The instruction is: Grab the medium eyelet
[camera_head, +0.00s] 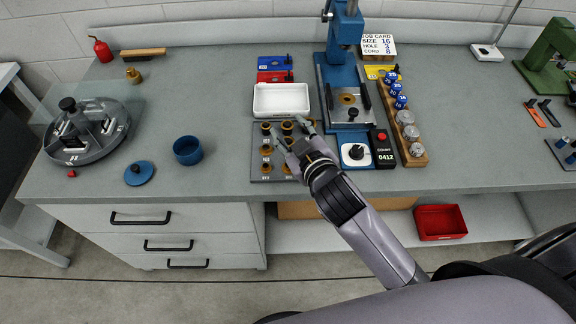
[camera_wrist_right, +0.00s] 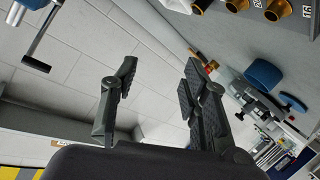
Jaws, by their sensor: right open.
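Several brass eyelets stand in rows on a grey labelled board (camera_head: 258,176) near the front of the bench. An eyelet (camera_head: 266,151) shows in the left column; I cannot tell which size is the medium one. My right gripper (camera_head: 293,137) is open over the right part of the board and hides some eyelets. I see nothing between its fingers. In the right wrist view its two fingers (camera_wrist_right: 160,85) are spread apart, and eyelets (camera_wrist_right: 276,10) show at the top right, clear of them. My left gripper is not in view.
A white tray (camera_head: 281,112) stands right behind the board. A blue press (camera_head: 346,50) and a counter box (camera_head: 382,148) stand to the right. A blue cup (camera_head: 187,150) and a round grey fixture (camera_head: 87,150) are left. The bench left of the board is mostly clear.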

